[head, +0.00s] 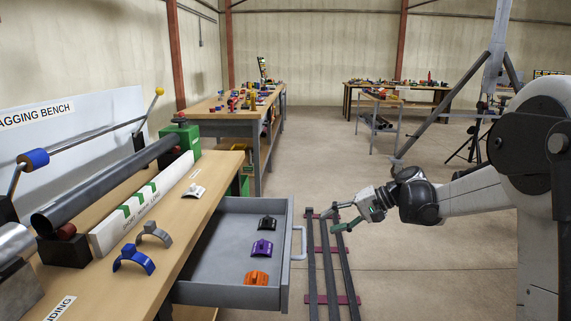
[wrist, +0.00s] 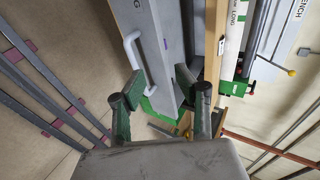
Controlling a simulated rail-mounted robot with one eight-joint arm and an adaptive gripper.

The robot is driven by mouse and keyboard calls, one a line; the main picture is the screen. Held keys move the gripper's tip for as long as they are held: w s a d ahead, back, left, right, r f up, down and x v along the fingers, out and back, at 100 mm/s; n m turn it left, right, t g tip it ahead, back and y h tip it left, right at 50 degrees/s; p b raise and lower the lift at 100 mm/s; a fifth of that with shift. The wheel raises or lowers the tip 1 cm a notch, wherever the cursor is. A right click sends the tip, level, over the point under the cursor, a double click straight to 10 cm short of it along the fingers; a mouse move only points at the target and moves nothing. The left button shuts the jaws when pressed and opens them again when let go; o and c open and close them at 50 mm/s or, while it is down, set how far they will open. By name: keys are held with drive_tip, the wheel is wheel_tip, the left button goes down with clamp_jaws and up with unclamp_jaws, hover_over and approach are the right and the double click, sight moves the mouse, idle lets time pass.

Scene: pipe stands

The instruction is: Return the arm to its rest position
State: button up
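My gripper (head: 341,221) is in the head view, to the right of the open drawer and above the floor rails. It points left toward the bench side, and its arm reaches in from the right edge. In the wrist view my gripper (wrist: 159,98) shows two green fingers with dark tips, spread apart with nothing between them. The drawer's front with its white handle (wrist: 133,60) lies beyond the fingertips, apart from them.
The grey drawer (head: 215,294) stands open, holding black (head: 267,222), purple (head: 262,248) and orange (head: 257,278) clamps. Blue (head: 134,261), grey (head: 154,234) and white (head: 194,190) clamps are on the bench (head: 205,215). Floor rails (head: 330,275) run beside the drawer.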

drive_tip(key=s+r+h, duration=0.3)
drive_tip(key=s+r, duration=0.1)
drive_tip(key=s, duration=0.6)
drive_tip(key=s+d+f+n+t+h, duration=0.1)
drive_tip(key=s+d+f+t+h, duration=0.2)
drive_tip(key=s, duration=1)
drive_tip(key=s+d+n+t+h, duration=0.1)
drive_tip(key=s+d+t+h, duration=0.3)
drive_tip(key=s, duration=0.9)
wheel_tip(320, 180, up, 15)
drive_tip(key=g+h+p, duration=0.1)
drive_tip(key=g+p, duration=0.1)
drive_tip(key=p, duration=1.2)
drive_tip(key=shift+a+f+p, duration=0.2)
drive_tip(key=shift+a+p, duration=0.1)
